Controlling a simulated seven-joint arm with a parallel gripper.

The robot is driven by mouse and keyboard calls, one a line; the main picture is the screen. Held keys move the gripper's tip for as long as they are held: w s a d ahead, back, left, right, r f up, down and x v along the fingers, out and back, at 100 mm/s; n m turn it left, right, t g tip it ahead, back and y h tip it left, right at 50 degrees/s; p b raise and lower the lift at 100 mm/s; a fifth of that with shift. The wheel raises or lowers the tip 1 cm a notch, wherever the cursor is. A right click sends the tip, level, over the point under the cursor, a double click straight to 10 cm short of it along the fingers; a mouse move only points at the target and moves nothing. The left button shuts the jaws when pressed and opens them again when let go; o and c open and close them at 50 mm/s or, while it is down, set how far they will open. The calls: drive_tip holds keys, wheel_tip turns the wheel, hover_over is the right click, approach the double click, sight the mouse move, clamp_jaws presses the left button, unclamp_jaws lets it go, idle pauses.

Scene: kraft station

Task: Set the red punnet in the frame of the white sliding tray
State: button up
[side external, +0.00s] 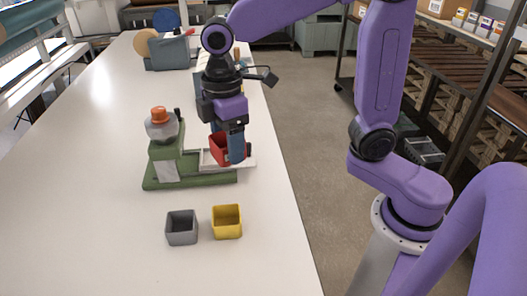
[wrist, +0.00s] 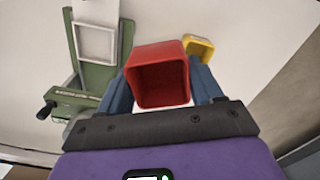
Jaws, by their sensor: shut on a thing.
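The red punnet (side external: 217,150) is an open square box, held between the two blue fingers of my gripper (side external: 236,147). In the wrist view the red punnet (wrist: 158,76) sits between the fingers with its open side towards the camera. The white sliding tray (side external: 247,164) sticks out from the right of a green machine (side external: 187,178). In the wrist view its square frame (wrist: 112,45) looks empty and lies left of the punnet, with a gap between them. In the side view the punnet and finger partly hide the tray. Their exact height above it is unclear.
A grey punnet (side external: 181,227) and a yellow punnet (side external: 227,222) stand on the white table in front of the machine. A jar with an orange cap (side external: 160,124) tops the machine. The table's right edge is close by. The table's left side is clear.

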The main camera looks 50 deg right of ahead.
drive_tip(key=w+d+f+m, duration=0.3)
drive_tip(key=w+d+m, duration=0.25)
drive_tip(key=w, duration=0.55)
drive_tip(key=shift+n, duration=0.35)
drive_tip(key=shift+s+d+f, duration=0.1)
drive_tip(key=shift+f, duration=2.55)
drive_tip(key=shift+f, duration=0.65)
drive_tip(key=o, duration=1.1)
wheel_tip(320, 180, up, 8)
drive_tip(key=shift+s, duration=0.1)
